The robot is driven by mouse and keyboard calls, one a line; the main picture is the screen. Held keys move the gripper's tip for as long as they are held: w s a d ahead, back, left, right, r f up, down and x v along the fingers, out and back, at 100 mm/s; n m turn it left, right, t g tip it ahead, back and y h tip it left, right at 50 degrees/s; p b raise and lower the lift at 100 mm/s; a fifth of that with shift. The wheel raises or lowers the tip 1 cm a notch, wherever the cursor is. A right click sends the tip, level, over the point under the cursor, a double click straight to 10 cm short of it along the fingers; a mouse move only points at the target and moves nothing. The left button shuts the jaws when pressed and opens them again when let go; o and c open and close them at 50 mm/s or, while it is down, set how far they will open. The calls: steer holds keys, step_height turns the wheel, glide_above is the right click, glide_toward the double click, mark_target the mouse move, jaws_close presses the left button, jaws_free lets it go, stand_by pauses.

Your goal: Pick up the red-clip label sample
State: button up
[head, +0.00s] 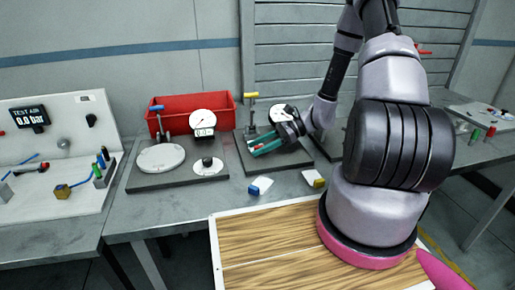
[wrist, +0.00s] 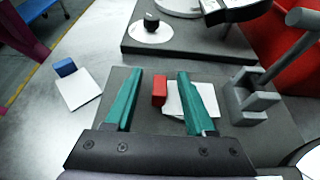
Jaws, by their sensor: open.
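The red-clip label sample shows in the wrist view as a red block (wrist: 159,87) with a white label (wrist: 174,101) to its right, lying on a dark plate (wrist: 118,84). My gripper (wrist: 160,76) is open, its teal fingers on either side of the red block in the picture. The right finger crosses in front of the white label and hides part of it. Whether the fingers touch the sample cannot be told.
A blue-clip label (head: 260,186) and a yellow-clip label (head: 314,178) lie near the bench's front edge. A clamp post with a yellow handle (head: 251,96) rises behind my gripper. A red bin (head: 218,105) and a gauge station (head: 150,182) stand to the left.

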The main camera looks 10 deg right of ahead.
jaws_close()
steer(key=shift+r, duration=0.1)
